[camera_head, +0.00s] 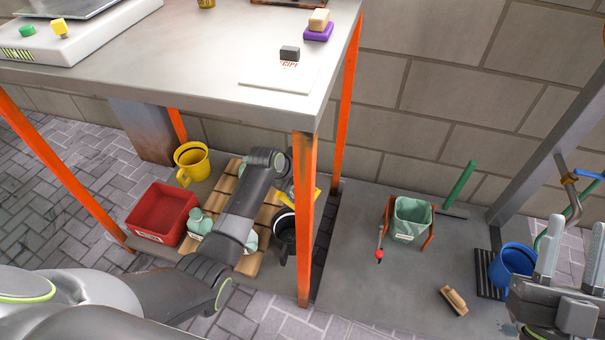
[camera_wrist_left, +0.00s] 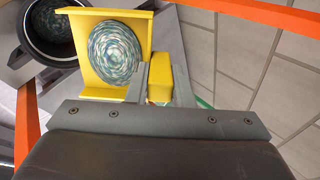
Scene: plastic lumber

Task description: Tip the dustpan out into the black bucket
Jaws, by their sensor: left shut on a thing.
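The yellow dustpan (camera_wrist_left: 97,84) holds a round, swirled heap of multicoloured bits (camera_wrist_left: 115,52). My left gripper (camera_wrist_left: 160,82) is shut on the dustpan's yellow handle. The black bucket (camera_wrist_left: 72,50) is beside the pan, at upper left in the left wrist view, with some bits visible inside. In the head view the black bucket (camera_head: 277,224) stands on the floor under the table, just left of the orange leg. There the leg hides part of the dustpan (camera_head: 285,199) and my left gripper. My right gripper (camera_head: 576,228) is open and empty at the far right.
The table's orange front leg (camera_head: 305,225) stands close beside the bucket. A red crate (camera_head: 163,213), a yellow bucket (camera_head: 191,160) and a wooden pallet (camera_head: 265,220) are to the left. A green bin (camera_head: 411,219), a brush (camera_head: 453,300) and a blue bucket (camera_head: 513,262) are to the right.

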